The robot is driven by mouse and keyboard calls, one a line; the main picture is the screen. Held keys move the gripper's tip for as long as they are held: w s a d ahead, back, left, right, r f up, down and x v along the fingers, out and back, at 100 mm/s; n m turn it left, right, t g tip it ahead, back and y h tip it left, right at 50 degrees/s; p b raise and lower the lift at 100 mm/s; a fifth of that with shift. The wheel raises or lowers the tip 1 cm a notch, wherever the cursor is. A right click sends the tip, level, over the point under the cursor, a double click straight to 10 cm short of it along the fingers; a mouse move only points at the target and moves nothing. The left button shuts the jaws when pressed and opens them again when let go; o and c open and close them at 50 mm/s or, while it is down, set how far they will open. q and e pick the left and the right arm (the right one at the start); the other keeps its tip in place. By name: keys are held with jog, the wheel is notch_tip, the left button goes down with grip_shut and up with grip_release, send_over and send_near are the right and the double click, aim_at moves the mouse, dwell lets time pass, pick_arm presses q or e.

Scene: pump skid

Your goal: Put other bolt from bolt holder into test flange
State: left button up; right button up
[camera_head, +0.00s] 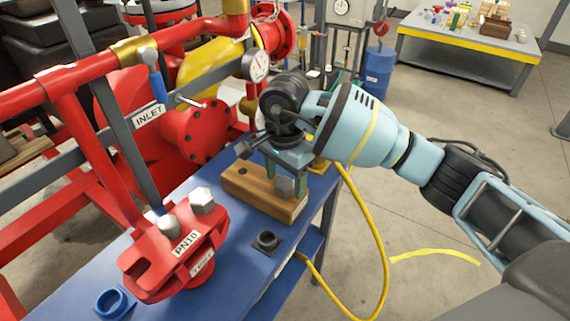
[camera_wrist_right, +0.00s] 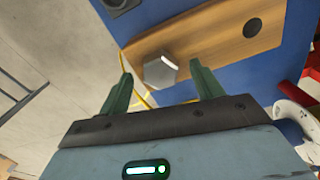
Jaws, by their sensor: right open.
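The wooden bolt holder (camera_head: 262,196) lies on the blue bench. One grey hex-headed bolt (camera_head: 285,187) stands in its near end, and a dark empty hole shows at its other end. My right gripper (camera_head: 287,176) is open over this end, its green fingers pointing down. In the right wrist view the bolt's hex head (camera_wrist_right: 160,71) appears between the two open fingers (camera_wrist_right: 161,74), with gaps on both sides. My left gripper is out of view.
A black square piece (camera_head: 266,241) and a blue ring (camera_head: 114,302) lie on the blue bench (camera_head: 228,272). Red pipework (camera_head: 205,130) with a gauge (camera_head: 255,66) stands behind. A yellow hose (camera_head: 384,255) hangs to the right of the bench.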

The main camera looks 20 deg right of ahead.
jog(key=shift+f, duration=0.5)
